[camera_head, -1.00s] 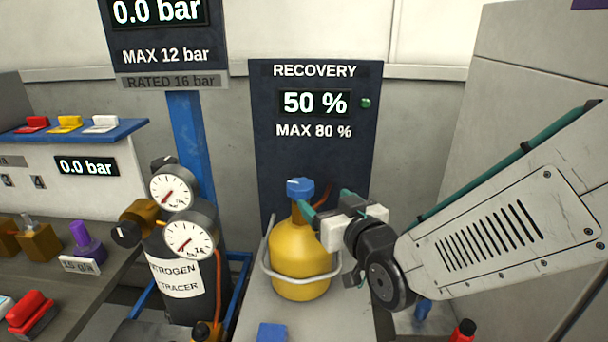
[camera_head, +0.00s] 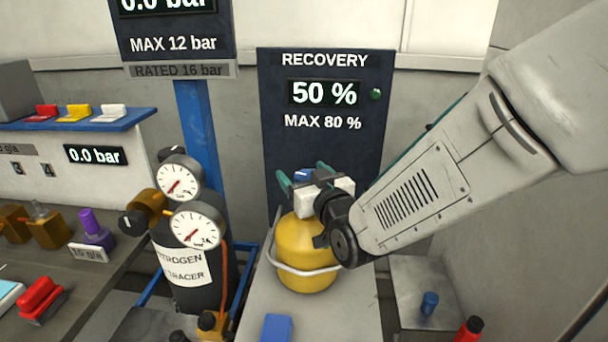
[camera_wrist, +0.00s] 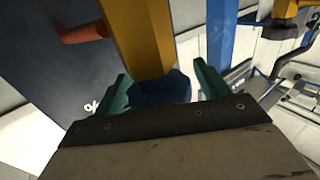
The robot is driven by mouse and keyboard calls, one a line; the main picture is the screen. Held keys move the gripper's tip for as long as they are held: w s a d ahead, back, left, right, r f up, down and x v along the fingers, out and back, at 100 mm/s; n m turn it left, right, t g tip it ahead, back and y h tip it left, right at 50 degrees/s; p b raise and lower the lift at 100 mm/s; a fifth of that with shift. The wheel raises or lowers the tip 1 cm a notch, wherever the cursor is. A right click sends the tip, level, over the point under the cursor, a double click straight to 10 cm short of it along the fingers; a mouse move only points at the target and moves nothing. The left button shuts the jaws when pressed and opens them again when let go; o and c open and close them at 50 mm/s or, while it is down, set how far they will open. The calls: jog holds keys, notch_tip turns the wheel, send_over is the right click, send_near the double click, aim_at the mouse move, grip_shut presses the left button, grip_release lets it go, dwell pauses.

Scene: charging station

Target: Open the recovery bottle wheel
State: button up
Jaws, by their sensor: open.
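The yellow recovery bottle (camera_head: 303,248) stands on a grey bench in front of the dark RECOVERY panel. Its blue wheel (camera_head: 302,174) is at the top, mostly hidden behind my gripper in the head view. My gripper (camera_head: 303,177) is open, with one green finger on each side of the wheel. In the wrist view the dark blue wheel (camera_wrist: 160,88) lies between the two green fingers of my gripper (camera_wrist: 158,88), at the end of the yellow valve stem. A gap shows on the right side; contact on the left cannot be told.
The RECOVERY panel (camera_head: 325,130) reads 50 %, MAX 80 %. The black nitrogen cylinder (camera_head: 190,270) with two gauges stands left of the bottle. A blue block (camera_head: 276,328) lies on the bench in front. My arm comes in from the right.

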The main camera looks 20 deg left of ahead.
jog(key=shift+c, duration=0.3)
jog(key=c, duration=0.9)
jog(key=shift+n+g+y, duration=0.8)
jog(key=shift+g, duration=0.2)
jog(key=shift+s+a+n+g+y, duration=0.2)
jog(key=shift+n+g+y, duration=0.4)
jog(key=shift+n+g, duration=0.25)
jog(key=o, duration=1)
jog(key=shift+c, duration=0.2)
